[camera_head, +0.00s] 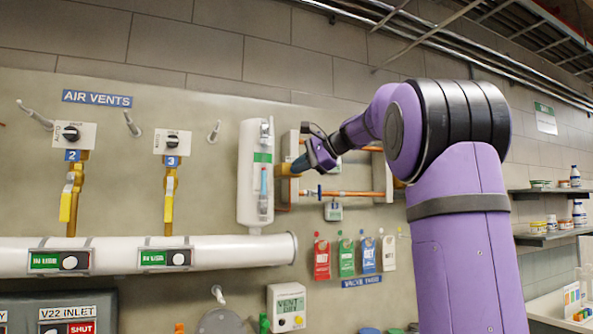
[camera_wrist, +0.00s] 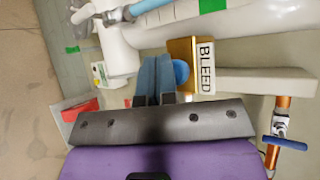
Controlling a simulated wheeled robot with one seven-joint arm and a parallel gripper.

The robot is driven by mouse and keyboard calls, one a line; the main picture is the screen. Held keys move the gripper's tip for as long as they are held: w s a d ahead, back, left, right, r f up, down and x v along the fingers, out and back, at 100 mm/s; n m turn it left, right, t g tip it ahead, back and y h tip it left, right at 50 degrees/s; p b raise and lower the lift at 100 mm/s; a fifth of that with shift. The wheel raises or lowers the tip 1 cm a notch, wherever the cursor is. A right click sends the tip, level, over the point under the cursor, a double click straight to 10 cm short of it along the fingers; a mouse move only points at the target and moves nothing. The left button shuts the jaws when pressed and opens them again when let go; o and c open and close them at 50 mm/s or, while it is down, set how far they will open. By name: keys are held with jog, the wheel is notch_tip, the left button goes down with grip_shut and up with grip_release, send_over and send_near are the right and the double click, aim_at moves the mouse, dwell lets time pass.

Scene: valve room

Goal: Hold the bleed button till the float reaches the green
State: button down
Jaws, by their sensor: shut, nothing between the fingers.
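The bleed button shows in the wrist view as a blue round knob (camera_wrist: 181,73) on a brass block with a white BLEED label (camera_wrist: 206,66). My gripper (camera_wrist: 155,60) is shut and empty, its fingers just left of the button there; I cannot tell whether they touch it. In the head view my gripper (camera_head: 300,164) is at the brass block (camera_head: 283,169), hiding the button. The white upright gauge (camera_head: 250,172) stands left of it. A green band (camera_head: 262,157) marks its upper part, and a blue length (camera_head: 263,181), perhaps the float, shows below the band.
Copper pipework (camera_head: 350,194) runs right of the gauge, close to my gripper. A thick white pipe (camera_head: 210,252) crosses below. Coloured tags (camera_head: 346,257) hang under the pipework. Two yellow-handled vents (camera_head: 67,200) are at left.

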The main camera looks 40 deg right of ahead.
jog(key=shift+s+a, duration=0.15)
jog(key=shift+s, duration=0.35)
jog(key=shift+s, duration=0.1)
jog(key=shift+s+a, duration=0.25)
jog(key=shift+s, duration=0.5)
jog(key=shift+s+a, duration=0.2)
jog(key=shift+s, duration=0.6)
jog(key=shift+s+a, duration=0.25)
jog(key=shift+s, duration=0.5)
jog(key=shift+s, duration=0.1)
dwell(1.5)
jog(key=s, duration=0.1)
jog(key=s+a, duration=0.1)
jog(key=s, duration=0.1)
jog(key=shift+s, duration=0.25)
jog(key=w+d, duration=0.2)
jog(key=w, duration=0.6)
jog(key=shift+w+d, duration=0.2)
jog(key=shift+w, duration=0.05)
dwell(1.9)
